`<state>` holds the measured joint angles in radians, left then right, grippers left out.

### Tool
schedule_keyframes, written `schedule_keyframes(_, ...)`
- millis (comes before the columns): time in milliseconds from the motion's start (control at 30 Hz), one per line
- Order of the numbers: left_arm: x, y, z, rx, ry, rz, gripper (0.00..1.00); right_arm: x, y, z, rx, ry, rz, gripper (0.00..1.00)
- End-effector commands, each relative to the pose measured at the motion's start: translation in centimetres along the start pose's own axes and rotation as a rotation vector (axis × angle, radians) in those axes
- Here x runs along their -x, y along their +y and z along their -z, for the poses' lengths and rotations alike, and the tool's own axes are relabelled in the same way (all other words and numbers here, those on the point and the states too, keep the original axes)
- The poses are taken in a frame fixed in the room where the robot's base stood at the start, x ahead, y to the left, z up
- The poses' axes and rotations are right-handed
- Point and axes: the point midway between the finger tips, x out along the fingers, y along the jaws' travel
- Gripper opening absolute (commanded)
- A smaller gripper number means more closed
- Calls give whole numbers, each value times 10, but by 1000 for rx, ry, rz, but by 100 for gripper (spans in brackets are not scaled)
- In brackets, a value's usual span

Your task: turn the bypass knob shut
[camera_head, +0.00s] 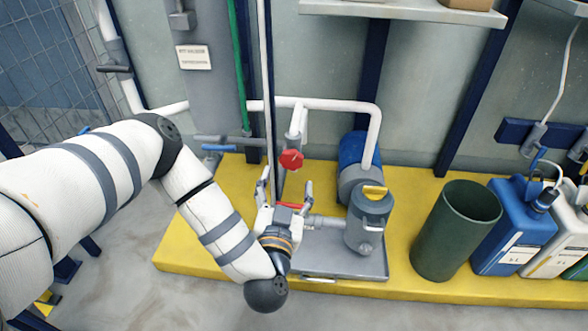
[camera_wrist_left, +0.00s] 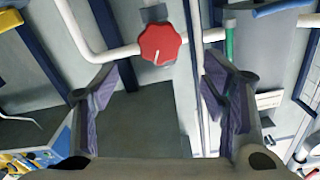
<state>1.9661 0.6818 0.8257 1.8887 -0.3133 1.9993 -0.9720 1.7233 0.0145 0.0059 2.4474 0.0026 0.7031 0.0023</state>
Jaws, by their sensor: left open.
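A red lobed knob (camera_head: 291,160) sits on the white pipework against the back wall; I take it for the bypass knob. In the left wrist view the knob (camera_wrist_left: 160,43) shows a pale line on its face and lies beyond the fingertips, roughly midway between them. My left gripper (camera_head: 285,188) is open and empty, its fingers pointing toward the knob, apart from it. In the left wrist view the two fingers (camera_wrist_left: 160,82) stand wide, with purple-grey pads. My right gripper is not in view.
White pipe (camera_head: 330,105) runs beside the knob to a blue-and-grey motor unit (camera_head: 357,180). A blue-handled lever (camera_head: 219,148) is at left.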

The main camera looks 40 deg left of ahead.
Motion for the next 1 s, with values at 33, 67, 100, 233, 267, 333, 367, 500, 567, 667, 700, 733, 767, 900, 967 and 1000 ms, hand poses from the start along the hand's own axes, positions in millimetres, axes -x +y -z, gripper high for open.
schedule_keyframes(33,-7,4,-11,-2,-5,-4,67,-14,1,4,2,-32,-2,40)
schedule_keyframes(67,-11,4,-11,-1,-4,-3,67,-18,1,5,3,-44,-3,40)
schedule_keyframes(100,-16,3,-12,-2,-5,-2,67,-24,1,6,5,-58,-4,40)
schedule_keyframes(233,-45,0,-7,0,-3,5,67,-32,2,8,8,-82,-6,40)
schedule_keyframes(267,-52,0,-7,0,-3,5,67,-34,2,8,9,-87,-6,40)
schedule_keyframes(333,-66,0,-6,0,-4,3,67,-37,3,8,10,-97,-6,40)
schedule_keyframes(367,-72,0,-5,0,-3,3,67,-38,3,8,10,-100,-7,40)
schedule_keyframes(500,-86,0,-4,0,-4,1,67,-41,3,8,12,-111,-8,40)
schedule_keyframes(567,-89,0,-2,0,-3,0,67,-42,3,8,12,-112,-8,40)
schedule_keyframes(667,-90,0,-1,0,-3,-1,67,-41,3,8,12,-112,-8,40)
schedule_keyframes(700,-90,0,-1,0,-3,-1,67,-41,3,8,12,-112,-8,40)
schedule_keyframes(733,-90,0,-1,0,-3,-1,67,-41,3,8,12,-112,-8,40)
schedule_keyframes(767,-90,0,-1,0,-3,-1,67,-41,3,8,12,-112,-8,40)
schedule_keyframes(900,-90,0,-1,0,-3,-1,44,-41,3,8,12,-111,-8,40)
schedule_keyframes(967,-90,0,-1,0,-3,-1,31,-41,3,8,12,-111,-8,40)
schedule_keyframes(1000,-89,0,-1,0,-3,-1,22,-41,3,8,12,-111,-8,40)
